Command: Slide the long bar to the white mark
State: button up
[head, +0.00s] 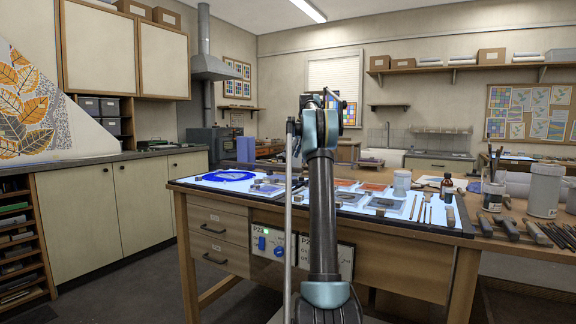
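A long, low brown bar (250,166) lies along the back of the lit worktable (405,222), left of my arm. I cannot tell for certain that it is the task's bar. My arm rises in front of the table and hides part of its middle. I cannot make out a white mark; the pale lit top makes one hard to pick out. My gripper's fingers do not show; the upper arm joints are in front of where they may be.
A blue glass piece (230,175) lies at the table's left. A wooden bench (520,228) with jars and tools adjoins at right. Open floor (120,285) lies left.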

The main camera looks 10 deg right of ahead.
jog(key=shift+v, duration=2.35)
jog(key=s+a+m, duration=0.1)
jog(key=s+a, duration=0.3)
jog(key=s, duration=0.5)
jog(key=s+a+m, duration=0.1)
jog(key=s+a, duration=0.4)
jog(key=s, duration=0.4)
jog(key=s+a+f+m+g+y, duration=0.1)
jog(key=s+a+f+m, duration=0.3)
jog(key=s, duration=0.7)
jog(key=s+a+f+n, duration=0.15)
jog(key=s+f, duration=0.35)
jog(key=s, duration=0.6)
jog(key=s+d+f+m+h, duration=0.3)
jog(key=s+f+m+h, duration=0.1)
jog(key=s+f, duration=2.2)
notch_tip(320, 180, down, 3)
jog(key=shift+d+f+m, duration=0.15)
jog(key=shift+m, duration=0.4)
